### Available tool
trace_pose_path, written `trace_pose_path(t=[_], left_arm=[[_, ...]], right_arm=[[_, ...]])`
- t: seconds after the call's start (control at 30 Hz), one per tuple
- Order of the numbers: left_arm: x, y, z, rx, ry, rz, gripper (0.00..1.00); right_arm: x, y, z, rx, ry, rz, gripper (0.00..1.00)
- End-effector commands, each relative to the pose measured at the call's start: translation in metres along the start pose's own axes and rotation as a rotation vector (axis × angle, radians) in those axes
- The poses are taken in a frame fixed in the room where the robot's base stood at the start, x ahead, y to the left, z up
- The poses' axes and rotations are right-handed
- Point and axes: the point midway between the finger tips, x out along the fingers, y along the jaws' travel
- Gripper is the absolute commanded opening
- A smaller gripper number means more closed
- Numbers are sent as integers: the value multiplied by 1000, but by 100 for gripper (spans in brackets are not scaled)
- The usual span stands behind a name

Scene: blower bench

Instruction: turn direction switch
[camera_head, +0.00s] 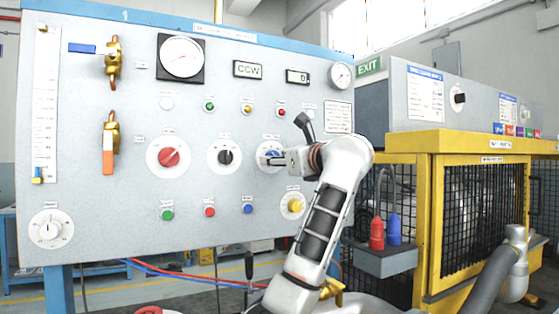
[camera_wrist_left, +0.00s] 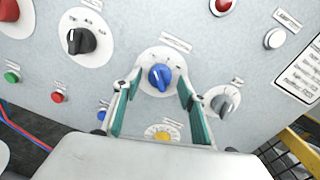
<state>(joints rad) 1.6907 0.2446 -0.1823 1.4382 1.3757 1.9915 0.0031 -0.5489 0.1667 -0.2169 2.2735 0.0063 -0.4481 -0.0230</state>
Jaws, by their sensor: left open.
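A blue rotary knob (camera_wrist_left: 160,77) sits on a white round dial on the grey panel. Its label is too small to read, so I cannot tell for certain that it is the direction switch. In the head view the blue knob (camera_head: 272,154) is partly covered by my left gripper (camera_head: 277,160). In the left wrist view my left gripper (camera_wrist_left: 160,90) is open, with one green-padded finger on each side of the knob. I cannot tell whether the fingers touch it. A display (camera_head: 248,69) on the panel reads CCW. My right gripper is not in view.
Close by are a black knob (camera_head: 225,157), a red knob (camera_head: 169,157), a yellow knob (camera_head: 293,206) and a grey knob (camera_wrist_left: 225,102). Small buttons and gauges cover the panel (camera_head: 100,225). A yellow mesh-sided cabinet (camera_head: 425,200) stands to the right.

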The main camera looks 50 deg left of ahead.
Motion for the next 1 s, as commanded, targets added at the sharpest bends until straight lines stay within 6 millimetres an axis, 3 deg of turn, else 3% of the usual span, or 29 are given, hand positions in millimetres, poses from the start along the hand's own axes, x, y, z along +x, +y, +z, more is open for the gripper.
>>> trace_pose_path(t=[0.2,0.37,0.67,0.93,1.0], left_arm=[[0,0,1,-1,-1,0,42],[0,0,1,-1,-1,0,3],[0,0,3,14,-2,-1,3],[-1,2,10,125,-9,-4,3],[-1,2,11,175,-12,-4,3]], right_arm=[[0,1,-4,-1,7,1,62],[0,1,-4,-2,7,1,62],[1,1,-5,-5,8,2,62],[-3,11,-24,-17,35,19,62],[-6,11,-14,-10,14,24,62]])
